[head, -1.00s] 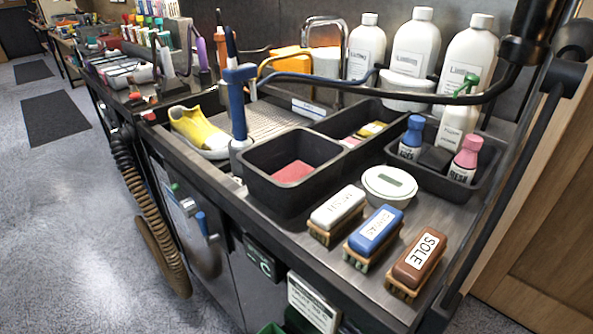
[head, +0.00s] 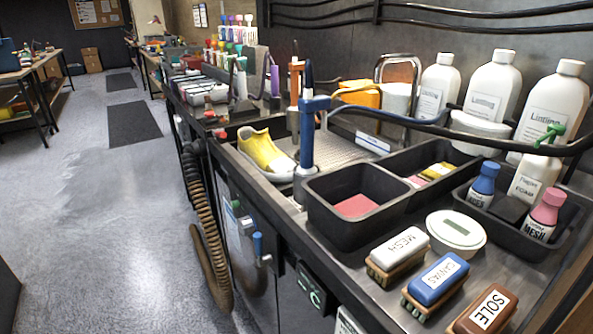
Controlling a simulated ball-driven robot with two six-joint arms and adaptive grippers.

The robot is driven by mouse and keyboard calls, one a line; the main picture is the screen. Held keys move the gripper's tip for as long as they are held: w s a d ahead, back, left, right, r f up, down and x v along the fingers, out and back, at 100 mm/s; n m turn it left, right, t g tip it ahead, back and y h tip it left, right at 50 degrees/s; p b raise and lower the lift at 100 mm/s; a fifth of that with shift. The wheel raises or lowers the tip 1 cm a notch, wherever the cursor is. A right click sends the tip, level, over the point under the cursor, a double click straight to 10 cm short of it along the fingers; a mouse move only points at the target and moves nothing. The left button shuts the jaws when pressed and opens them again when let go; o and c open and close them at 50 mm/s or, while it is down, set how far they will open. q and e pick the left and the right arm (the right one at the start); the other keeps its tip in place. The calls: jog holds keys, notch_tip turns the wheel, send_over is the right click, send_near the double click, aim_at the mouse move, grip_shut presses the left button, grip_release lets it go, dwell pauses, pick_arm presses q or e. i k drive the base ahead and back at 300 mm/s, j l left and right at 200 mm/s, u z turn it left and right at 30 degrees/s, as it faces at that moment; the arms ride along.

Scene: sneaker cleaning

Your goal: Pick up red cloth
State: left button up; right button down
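A flat, dull red piece (head: 356,205) lies at the bottom of the front black bin (head: 320,210) on the bench. It looks like the red cloth, but I cannot tell its material for certain. The bin walls hide part of its edges. Another small pink piece (head: 416,181) lies beside a yellow one (head: 436,171) in the bin behind. Neither of my grippers shows in the head view.
Brushes marked mesh (head: 398,252), canvas (head: 436,277) and sole (head: 487,309) stand at the bench front, near a white round tub (head: 456,229). A blue upright post (head: 308,140) and yellow sneaker (head: 266,155) stand left of the bin. White bottles (head: 490,95) stand behind. The floor at left is open.

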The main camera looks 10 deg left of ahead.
aim_at(358, 205)
jog(key=j+u, duration=0.1)
jog(key=j, duration=0.55)
jog(key=k+j, duration=0.1)
jog(key=j, duration=0.55)
jog(key=k+u, duration=0.05)
